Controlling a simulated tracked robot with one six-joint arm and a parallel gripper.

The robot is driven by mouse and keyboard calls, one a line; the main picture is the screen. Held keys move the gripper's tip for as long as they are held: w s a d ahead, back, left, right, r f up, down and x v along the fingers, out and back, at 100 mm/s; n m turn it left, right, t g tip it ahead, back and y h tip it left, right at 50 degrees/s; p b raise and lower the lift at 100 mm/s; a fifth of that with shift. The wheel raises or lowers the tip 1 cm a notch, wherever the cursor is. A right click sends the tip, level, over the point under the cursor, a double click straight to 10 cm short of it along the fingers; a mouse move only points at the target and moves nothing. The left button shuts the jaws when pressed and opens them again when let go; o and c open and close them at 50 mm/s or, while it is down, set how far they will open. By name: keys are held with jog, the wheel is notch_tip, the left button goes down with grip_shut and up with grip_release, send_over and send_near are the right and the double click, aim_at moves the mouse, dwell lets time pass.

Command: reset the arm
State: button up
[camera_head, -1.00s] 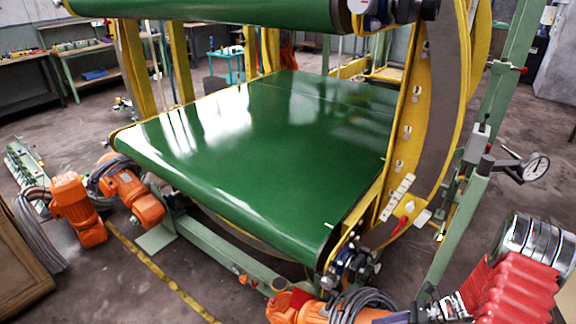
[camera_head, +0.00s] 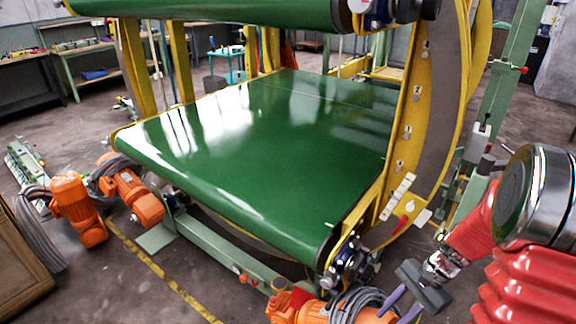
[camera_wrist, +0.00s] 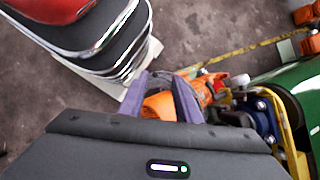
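My gripper (camera_head: 394,311) is at the lower right in the head view, in front of the machine's near right corner. Its two purple fingers point down and to the left, apart, with nothing seen between them. In the wrist view the gripper (camera_wrist: 163,88) shows both fingers spread, with an orange motor visible beyond the gap. My arm, with red sleeves and a metal joint, fills the right side of the head view. Whether the fingers touch the motor or cables below cannot be told.
The ring inverter has a green belt (camera_head: 250,150) and yellow frame (camera_head: 408,130). Orange motors (camera_head: 75,210) and an orange motor with cables (camera_head: 330,308) stand along its near side. Green posts (camera_head: 505,95) rise at right. Dark floor (camera_head: 100,290) is open at lower left.

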jog(key=s+a+r+n+t+h, duration=0.2)
jog(key=a+r+n, duration=0.1)
jog(key=r, duration=0.5)
jog(key=s+a+r+n+t+h, duration=0.1)
jog(key=s+a+r+n+t, duration=0.2)
jog(key=r, duration=0.6)
jog(key=s+a+r+n+t+h, duration=0.2)
jog(key=s+a+r+n, duration=0.1)
jog(key=r+n, duration=0.3)
notch_tip(320, 180, up, 2)
jog(key=shift+s+a+r+n+t+h, duration=0.15)
jog(key=shift+s+a+n+t+h, duration=0.15)
jog(key=shift+a, duration=0.4)
dwell(1.2)
